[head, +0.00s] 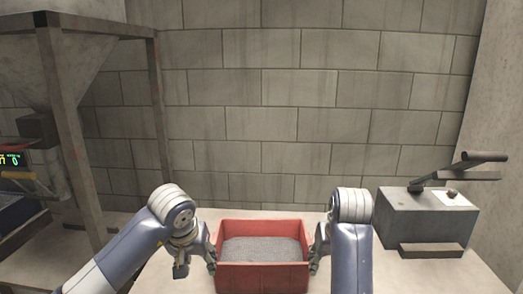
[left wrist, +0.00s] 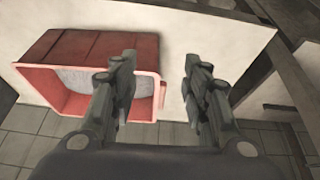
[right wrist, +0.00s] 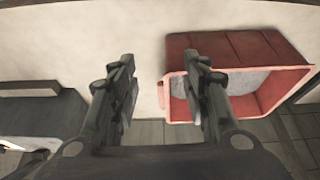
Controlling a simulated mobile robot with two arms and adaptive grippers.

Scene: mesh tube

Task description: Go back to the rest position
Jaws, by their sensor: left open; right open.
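A red crate (head: 262,277) filled with grey granular material (head: 260,249) sits on the pale table between my two grippers. My left gripper (head: 197,264) is at the crate's left side. In the left wrist view its fingers (left wrist: 158,75) are apart and empty, with one finger over the crate (left wrist: 95,45). My right gripper (head: 316,262) is at the crate's right side. In the right wrist view its fingers (right wrist: 165,80) are apart and empty, with one finger in front of the crate (right wrist: 240,48). I cannot tell whether either gripper touches the crate.
A grey box-shaped device (head: 425,222) with a lever on top stands on the table at right. A block wall (head: 300,100) closes the back. The table behind the crate is clear.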

